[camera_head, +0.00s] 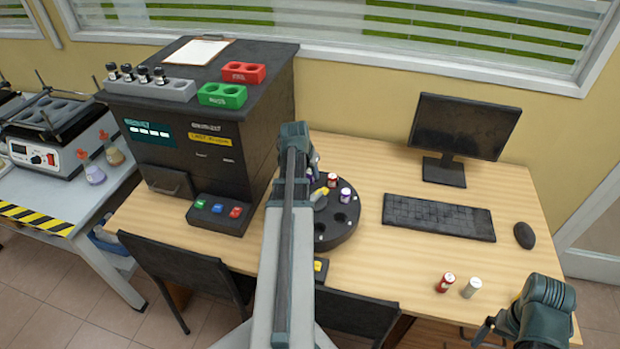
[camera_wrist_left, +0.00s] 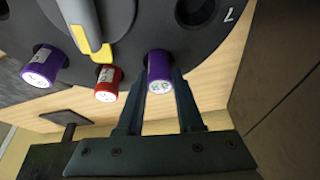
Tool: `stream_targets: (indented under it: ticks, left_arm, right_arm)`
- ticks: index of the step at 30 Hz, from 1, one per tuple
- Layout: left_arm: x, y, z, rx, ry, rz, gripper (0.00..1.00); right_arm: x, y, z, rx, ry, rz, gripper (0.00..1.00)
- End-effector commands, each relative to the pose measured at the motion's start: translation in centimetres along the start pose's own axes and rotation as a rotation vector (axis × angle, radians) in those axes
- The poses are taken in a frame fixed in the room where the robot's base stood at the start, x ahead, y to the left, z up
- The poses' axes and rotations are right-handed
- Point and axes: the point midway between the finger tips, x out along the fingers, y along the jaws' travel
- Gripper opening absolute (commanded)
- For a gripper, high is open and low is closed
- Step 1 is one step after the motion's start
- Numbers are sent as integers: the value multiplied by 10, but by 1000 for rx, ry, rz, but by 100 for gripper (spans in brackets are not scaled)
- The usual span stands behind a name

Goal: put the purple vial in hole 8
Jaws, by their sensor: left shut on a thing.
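A purple vial with a white cap (camera_wrist_left: 160,72) stands between the two fingers of my left gripper (camera_wrist_left: 160,100), which is shut on it. Its lower end meets the black round carousel (camera_wrist_left: 150,25); I cannot tell whether it sits in a hole. In the head view the carousel (camera_head: 338,232) is on the desk, and my left gripper (camera_head: 314,165) is at its far left side, mostly hidden by my arm. An empty hole (camera_wrist_left: 195,10) beside the vial is near the mark 7. Mark 8 is not readable. My right gripper (camera_head: 484,332) is at the lower right, its jaws unclear.
The carousel also holds a red vial (camera_wrist_left: 108,82) and another purple vial (camera_wrist_left: 45,65); a yellow pointer (camera_wrist_left: 92,35) lies above it. A red vial (camera_head: 445,283) and a white vial (camera_head: 471,288) stand at the desk front. The keyboard (camera_head: 438,217) is right; the black analyser (camera_head: 265,130) is left.

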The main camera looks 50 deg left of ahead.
Motion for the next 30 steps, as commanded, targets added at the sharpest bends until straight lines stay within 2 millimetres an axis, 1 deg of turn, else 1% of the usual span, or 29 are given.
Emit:
stream_targets:
  ticks: [7, 11, 12, 16, 17, 26, 30]
  left_arm:
    - [0, 0, 0, 0, 0, 0, 0]
    - [4, 0, 2, 0, 0, 0, 0]
    - [3, 0, 1, 0, 0, 0, 41]
    - [2, 0, 1, 0, 0, 0, 65]
    - [2, 0, 1, 0, 0, 0, 66]
    - [2, 0, 1, 0, 0, 0, 66]
    - [-3, 0, -1, 0, 0, 0, 66]
  right_arm:
    - [0, 0, 0, 0, 0, 0, 100]
    - [4, 0, 0, 0, 0, 0, 100]
    - [3, 0, 0, 0, 0, 0, 100]
    - [3, 0, 0, 0, 0, 0, 100]
    - [3, 0, 0, 0, 0, 0, 100]
    - [2, 0, 0, 0, 0, 0, 100]
    - [-3, 0, 0, 0, 0, 0, 100]
